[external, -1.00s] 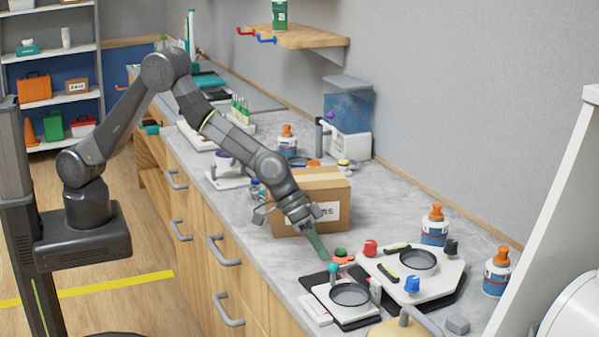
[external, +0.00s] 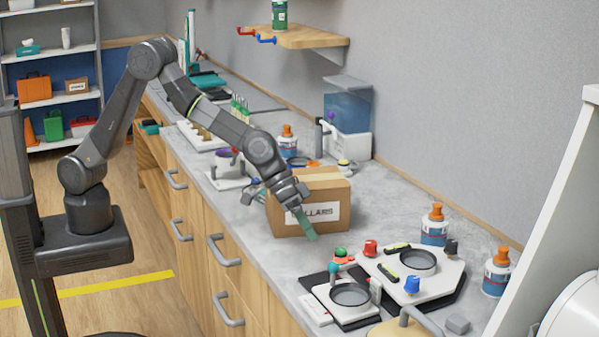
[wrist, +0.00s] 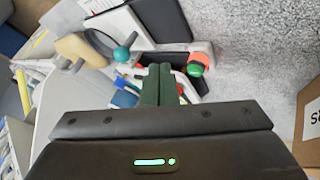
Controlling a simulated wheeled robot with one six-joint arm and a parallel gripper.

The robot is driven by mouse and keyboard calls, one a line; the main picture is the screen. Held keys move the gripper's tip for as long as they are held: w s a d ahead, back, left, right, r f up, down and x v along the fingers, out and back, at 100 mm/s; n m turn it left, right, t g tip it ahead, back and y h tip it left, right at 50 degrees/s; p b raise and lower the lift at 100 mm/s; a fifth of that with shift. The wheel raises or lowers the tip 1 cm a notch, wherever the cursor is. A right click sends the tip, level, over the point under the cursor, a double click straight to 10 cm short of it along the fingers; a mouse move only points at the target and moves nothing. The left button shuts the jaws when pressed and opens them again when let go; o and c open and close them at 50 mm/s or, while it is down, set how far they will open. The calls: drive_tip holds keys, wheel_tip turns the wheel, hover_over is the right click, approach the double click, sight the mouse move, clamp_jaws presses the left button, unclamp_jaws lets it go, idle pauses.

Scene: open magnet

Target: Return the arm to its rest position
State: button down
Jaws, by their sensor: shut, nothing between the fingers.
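My gripper (external: 304,224) is in front of the cardboard box (external: 325,183) in the external view, raised above the grey counter (external: 265,265). Its green fingers point down and to the right. In the wrist view the green fingers (wrist: 158,86) are together with nothing between them. My arm is bent, with its elbow high at the upper left. The fingers hide part of the label on the box. The box also shows at the right edge of the wrist view (wrist: 310,110).
A white fixture with a round dish (external: 350,294) stands to the right of the gripper, with a green-topped knob (external: 341,252) near it. A larger white plate (external: 440,278) carries red and blue knobs. A purple-topped item (external: 228,160) is left of the box.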

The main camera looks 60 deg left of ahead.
drive_tip(key=p+x, duration=0.1)
drive_tip(key=x, duration=0.1)
drive_tip(key=p+x, duration=0.1)
drive_tip(key=x, duration=0.2)
drive_tip(key=shift+d+r, duration=0.1)
drive_tip(key=shift+d, duration=0.35)
drive_tip(key=p, duration=0.1)
drive_tip(key=d+p, duration=0.1)
drive_tip(key=p, duration=0.1)
drive_tip(key=shift+s+d+r, duration=0.25)
drive_tip(key=shift+d+r, duration=0.05)
drive_tip(key=shift+d, duration=0.1)
drive_tip(key=shift+d+p, duration=0.45)
drive_tip(key=shift+p, duration=0.2)
drive_tip(key=shift+s+d+f, duration=0.1)
drive_tip(key=shift+d+f, duration=0.05)
